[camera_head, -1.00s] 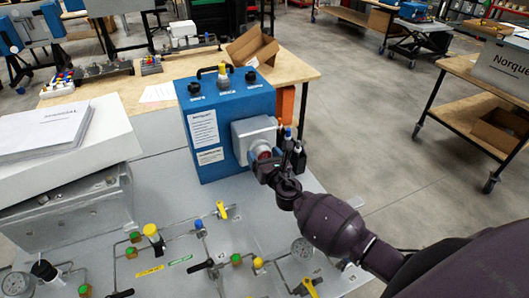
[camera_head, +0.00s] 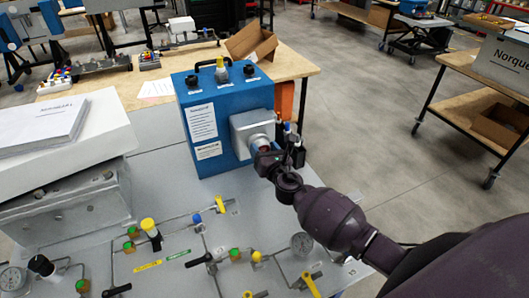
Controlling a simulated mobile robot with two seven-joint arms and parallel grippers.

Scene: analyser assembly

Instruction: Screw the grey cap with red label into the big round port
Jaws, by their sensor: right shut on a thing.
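The blue analyser box (camera_head: 205,140) stands on the grey panel, with a square grey housing (camera_head: 240,134) on its right face. The grey cap (camera_head: 257,143) is at the round opening on this housing, with only a little red of its label visible. My right gripper (camera_head: 268,159) comes in from the lower right and is shut on the cap. The dark fingers hide most of the cap, and the port's rim is hidden too. I cannot tell how deep the cap sits in the port. My left gripper is not in view.
The grey panel (camera_head: 180,187) in front carries thin pipes, valves and gauges. A white box (camera_head: 100,135) with papers lies at the left. A wooden table (camera_head: 297,64) with an open cardboard box (camera_head: 252,43) stands behind.

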